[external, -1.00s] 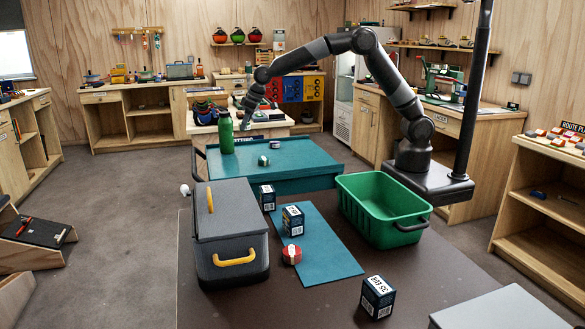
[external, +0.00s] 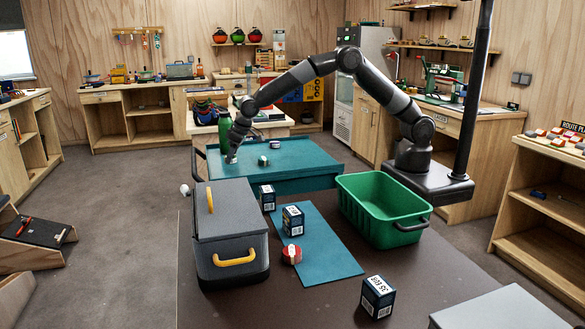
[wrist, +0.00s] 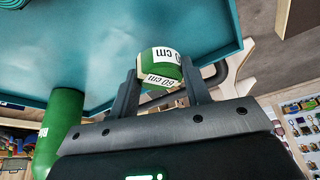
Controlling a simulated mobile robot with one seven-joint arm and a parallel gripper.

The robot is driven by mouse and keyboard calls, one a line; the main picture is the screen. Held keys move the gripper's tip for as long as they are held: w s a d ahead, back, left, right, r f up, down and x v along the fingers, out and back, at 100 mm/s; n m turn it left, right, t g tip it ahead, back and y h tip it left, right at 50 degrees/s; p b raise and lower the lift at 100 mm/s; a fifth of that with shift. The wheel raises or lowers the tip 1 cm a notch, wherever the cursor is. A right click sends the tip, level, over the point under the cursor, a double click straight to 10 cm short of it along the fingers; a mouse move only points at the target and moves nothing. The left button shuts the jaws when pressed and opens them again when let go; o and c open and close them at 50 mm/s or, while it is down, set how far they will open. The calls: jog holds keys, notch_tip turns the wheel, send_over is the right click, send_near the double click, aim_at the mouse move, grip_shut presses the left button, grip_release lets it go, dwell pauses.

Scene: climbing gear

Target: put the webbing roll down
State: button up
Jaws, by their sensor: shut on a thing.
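The webbing roll (wrist: 160,66), green with white "60 cm" labels, is between the two fingers of my gripper (wrist: 160,90) in the wrist view. My gripper is shut on it. In the external view my gripper (external: 231,157) is low over the left part of the teal tabletop (external: 290,166), with the roll showing only as a small pale patch at its tips. I cannot tell whether the roll touches the surface.
A green bottle (external: 224,130) stands just behind my gripper; it also shows in the wrist view (wrist: 62,120). A small green-and-white roll (external: 263,160) lies to the right on the teal top. A grey box (external: 230,225) and a green crate (external: 385,205) stand nearer the camera.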

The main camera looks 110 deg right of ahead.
jog(key=shift+f, duration=1.9)
jog(key=o, duration=1)
jog(key=shift+f, duration=0.15)
